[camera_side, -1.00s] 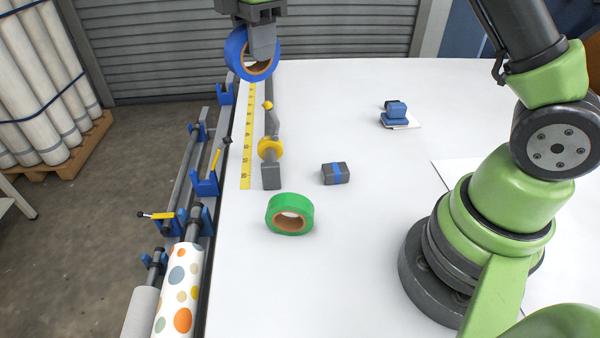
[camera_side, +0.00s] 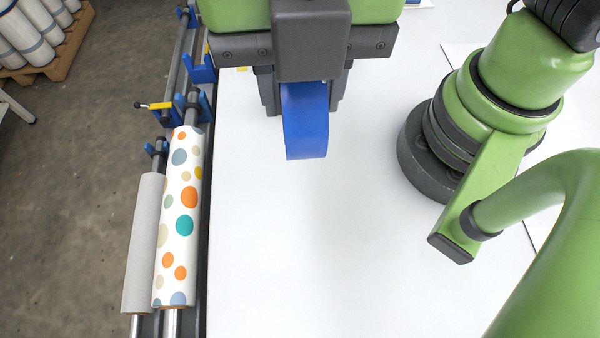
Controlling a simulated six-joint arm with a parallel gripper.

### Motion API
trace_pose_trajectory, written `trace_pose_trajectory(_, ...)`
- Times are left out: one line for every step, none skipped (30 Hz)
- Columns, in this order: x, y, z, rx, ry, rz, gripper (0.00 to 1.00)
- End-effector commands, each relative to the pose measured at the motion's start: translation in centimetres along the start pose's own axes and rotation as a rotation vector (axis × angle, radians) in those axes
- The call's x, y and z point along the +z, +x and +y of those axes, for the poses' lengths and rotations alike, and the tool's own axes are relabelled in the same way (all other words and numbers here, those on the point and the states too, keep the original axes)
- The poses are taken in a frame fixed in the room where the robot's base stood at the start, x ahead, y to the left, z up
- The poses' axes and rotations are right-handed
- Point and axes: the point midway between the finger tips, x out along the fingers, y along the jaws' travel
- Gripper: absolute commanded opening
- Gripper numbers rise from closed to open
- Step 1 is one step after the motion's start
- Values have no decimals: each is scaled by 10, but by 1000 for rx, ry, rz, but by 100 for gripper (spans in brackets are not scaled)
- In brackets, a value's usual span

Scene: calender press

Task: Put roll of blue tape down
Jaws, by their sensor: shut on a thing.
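The roll of blue tape (camera_side: 306,125) is held in my gripper (camera_side: 302,95) near the top middle of the side view. The roll stands on edge, with its outer band facing the camera, and its lower part hangs below the jaws. My gripper is shut on it. I cannot tell whether the bottom of the roll is touching the white table (camera_side: 300,250) or is above it. The far part of the table is hidden behind my gripper.
The white table is clear in front of the roll. Along its left edge run rollers, with a dotted roll (camera_side: 182,215) and a grey roll (camera_side: 144,240) in blue brackets. White rolls (camera_side: 30,30) lie on a pallet at the far left.

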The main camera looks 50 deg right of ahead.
Motion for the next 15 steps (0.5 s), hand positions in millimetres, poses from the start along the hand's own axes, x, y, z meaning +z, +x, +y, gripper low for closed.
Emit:
trace_pose_trajectory(0, 12, -1, -9, 1, -2, 2)
trace_pose_trajectory(0, 18, -1, -9, 1, -2, 2)
trace_pose_trajectory(0, 25, -1, -8, 2, -1, 2)
trace_pose_trajectory(1, 31, -1, -8, 3, -2, 2)
trace_pose_trajectory(1, 38, -1, -10, 2, -2, 2)
trace_pose_trajectory(1, 47, -1, -10, 2, -2, 2)
trace_pose_trajectory(1, 53, -1, -10, 3, -2, 2)
trace_pose_trajectory(1, 57, -1, -8, 3, -2, 2)
trace_pose_trajectory(1, 65, -1, -9, 3, -2, 2)
trace_pose_trajectory(1, 69, -1, -8, 3, -2, 2)
trace_pose_trajectory(1, 73, 0, -8, 4, -2, 2)
trace_pose_trajectory(1, 77, 0, -6, 4, -1, 2)
trace_pose_trajectory(1, 81, 0, -6, 3, -1, 2)
trace_pose_trajectory(1, 85, 0, -6, 4, -1, 2)
trace_pose_trajectory(1, 91, 0, -7, 4, -1, 2)
